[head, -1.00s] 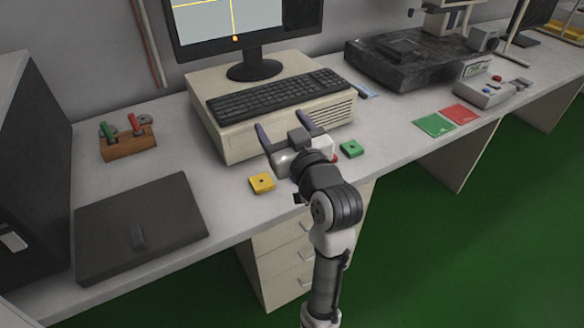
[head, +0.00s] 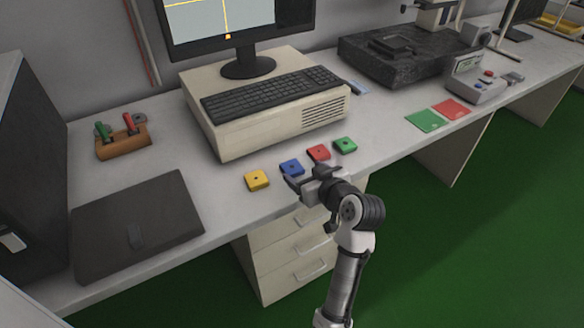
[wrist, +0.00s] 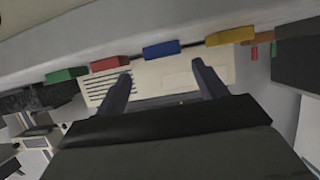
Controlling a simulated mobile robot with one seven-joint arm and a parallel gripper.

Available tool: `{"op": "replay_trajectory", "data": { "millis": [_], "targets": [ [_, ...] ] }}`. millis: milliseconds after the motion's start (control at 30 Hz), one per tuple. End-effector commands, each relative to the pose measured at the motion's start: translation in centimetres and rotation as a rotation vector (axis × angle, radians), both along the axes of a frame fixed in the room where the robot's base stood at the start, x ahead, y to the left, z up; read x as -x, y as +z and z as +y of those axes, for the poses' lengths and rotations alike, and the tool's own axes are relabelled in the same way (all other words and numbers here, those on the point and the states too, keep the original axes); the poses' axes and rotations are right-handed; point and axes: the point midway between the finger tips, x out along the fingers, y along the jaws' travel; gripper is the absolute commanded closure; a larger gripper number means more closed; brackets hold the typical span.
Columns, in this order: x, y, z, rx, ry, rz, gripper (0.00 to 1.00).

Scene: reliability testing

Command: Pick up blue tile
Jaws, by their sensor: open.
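The blue tile (head: 291,168) lies on the desk near its front edge, between the yellow tile (head: 257,180) and the red tile (head: 318,153). It also shows in the wrist view (wrist: 161,49), at the top and between the lines of my two fingers. My gripper (head: 296,183) is open and empty, close to the desk's front edge, just in front of the blue tile. In the wrist view my gripper (wrist: 160,82) has its fingers spread apart, with nothing between them. Whether the fingers touch the desk edge cannot be told.
A green tile (head: 344,145) lies right of the red one. Behind the tiles stands a beige computer case (head: 243,135) with a keyboard (head: 272,93). A dark flat panel (head: 138,222) lies at the left. Flat green and red squares lie at the right.

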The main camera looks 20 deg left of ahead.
Motion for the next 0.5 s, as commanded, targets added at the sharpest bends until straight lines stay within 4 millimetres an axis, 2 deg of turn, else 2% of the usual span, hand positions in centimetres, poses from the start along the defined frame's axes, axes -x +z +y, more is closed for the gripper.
{"op": "replay_trajectory", "data": {
  "millis": [300, 500],
  "targets": [
    [-1.9, -1.7, 3.4, 0.001, 0.003, 0.001, 0.29],
    [-2.5, -2.1, 4.1, 0.001, 0.000, -0.001, 0.29]
  ]
}}
